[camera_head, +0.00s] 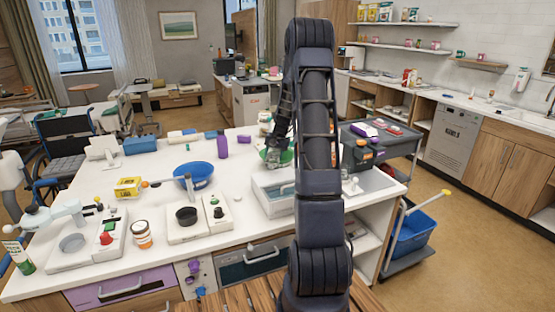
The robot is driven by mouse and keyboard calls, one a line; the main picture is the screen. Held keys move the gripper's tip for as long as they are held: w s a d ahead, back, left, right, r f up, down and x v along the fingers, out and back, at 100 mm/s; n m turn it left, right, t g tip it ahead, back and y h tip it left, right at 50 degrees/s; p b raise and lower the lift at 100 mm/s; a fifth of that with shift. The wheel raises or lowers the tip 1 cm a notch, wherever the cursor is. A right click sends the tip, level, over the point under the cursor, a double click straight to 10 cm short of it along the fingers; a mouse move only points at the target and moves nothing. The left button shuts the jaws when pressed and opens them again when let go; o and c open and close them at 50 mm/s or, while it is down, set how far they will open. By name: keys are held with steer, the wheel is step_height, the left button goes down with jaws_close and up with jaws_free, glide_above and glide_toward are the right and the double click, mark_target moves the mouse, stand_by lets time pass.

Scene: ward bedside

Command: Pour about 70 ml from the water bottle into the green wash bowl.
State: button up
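My arm rises through the middle of the view and bends down on its left side, over the far right part of the white table (140,220). My gripper (271,152) is small and dark at the arm's end; its fingers are too small to tell open from shut. A green thing (287,158), seemingly the green wash bowl, shows right beside the gripper, partly hidden by the arm. I cannot tell whether they touch. A purple bottle (222,145) stands upright to the left of the gripper. I cannot make out for certain which thing is the water bottle.
A blue bowl (207,170) stands mid-table. A white tray (268,199) lies near the front right. A yellow box (128,187), an orange-and-white jar (142,235) and small devices crowd the left and front. A grey cart (398,143) stands to the right.

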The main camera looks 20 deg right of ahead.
mark_target(273, 149)
steer(key=shift+r+t, duration=0.1)
steer(key=shift+t, duration=0.3)
steer(key=shift+s+a+r+t+h, duration=0.1)
steer(key=shift+s+r+t+h, duration=0.2)
steer(key=shift+r, duration=0.2)
steer(key=shift+s+a+r+t+h, duration=0.1)
steer(key=shift+s+r+t+h, duration=0.15)
steer(key=shift+r+t, duration=0.2)
steer(key=shift+w, duration=0.15)
steer(key=shift+w+d+r+n+t, duration=0.15)
steer(key=shift+r+n+t, duration=0.2)
steer(key=shift+t, duration=0.2)
steer(key=shift+r+h, duration=0.15)
steer(key=shift+h, duration=0.1)
stand_by(0.4)
